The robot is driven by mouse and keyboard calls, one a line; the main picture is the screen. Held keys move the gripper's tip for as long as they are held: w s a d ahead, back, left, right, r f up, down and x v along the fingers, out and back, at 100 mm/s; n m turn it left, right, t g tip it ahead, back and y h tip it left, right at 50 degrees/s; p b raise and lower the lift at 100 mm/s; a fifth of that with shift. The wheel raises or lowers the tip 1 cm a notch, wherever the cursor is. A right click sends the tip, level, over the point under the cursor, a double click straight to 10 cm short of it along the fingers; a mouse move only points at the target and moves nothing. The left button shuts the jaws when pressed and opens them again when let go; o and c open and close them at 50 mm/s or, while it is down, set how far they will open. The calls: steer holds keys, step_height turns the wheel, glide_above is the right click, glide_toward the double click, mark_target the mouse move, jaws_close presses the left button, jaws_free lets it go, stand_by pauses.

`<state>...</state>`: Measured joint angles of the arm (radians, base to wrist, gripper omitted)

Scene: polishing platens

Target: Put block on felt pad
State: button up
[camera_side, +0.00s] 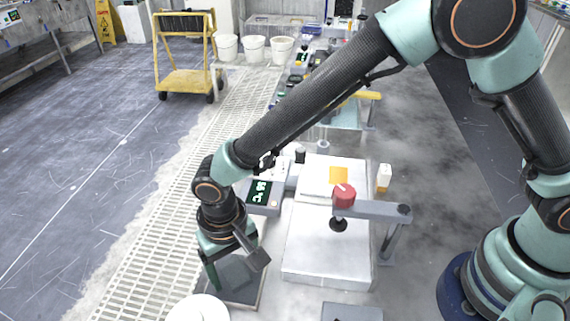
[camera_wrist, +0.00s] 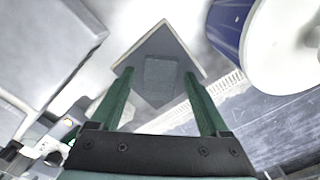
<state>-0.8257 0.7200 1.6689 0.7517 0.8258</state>
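A square dark grey pad (camera_side: 240,286) with a pale edge, which looks like the felt pad, lies under my gripper at the bottom of the side view. The wrist view shows the pad (camera_wrist: 165,38) as a diamond beyond my fingertips. A grey block (camera_wrist: 161,75), close to the pad in colour, appears on its middle in the wrist view. My gripper (camera_wrist: 158,76) points down with its two green fingers spread, one on each side of the block with gaps between. In the side view one green finger (camera_side: 212,275) shows, and the block cannot be made out there.
A white round container (camera_side: 198,308) stands close in front of the pad; the wrist view shows its blue and white body (camera_wrist: 230,25). A white platen machine (camera_side: 310,255) with a red knob (camera_side: 344,194) stands to the right. A temperature display (camera_side: 262,192) is behind.

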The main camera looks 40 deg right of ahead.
mark_target(236, 272)
step_height(236, 272, up, 12)
steer(key=w+d+r+t+y, duration=0.15)
steer(key=d+r, duration=0.25)
steer(key=d, duration=0.4)
steer(key=w+d+r+t, duration=0.1)
steer(key=w+d+r, duration=0.1)
steer(key=d+r, duration=0.5)
steer(key=s+d+t, duration=0.1)
steer(key=s+d, duration=0.1)
steer(key=d, duration=0.7)
steer(key=s+d+t+h, duration=0.1)
steer(key=s+d+t, duration=0.1)
steer(key=d, duration=0.7)
steer(key=shift+s+d+f, duration=0.15)
steer(key=shift+s+f, duration=0.1)
steer(key=shift+s, duration=0.6)
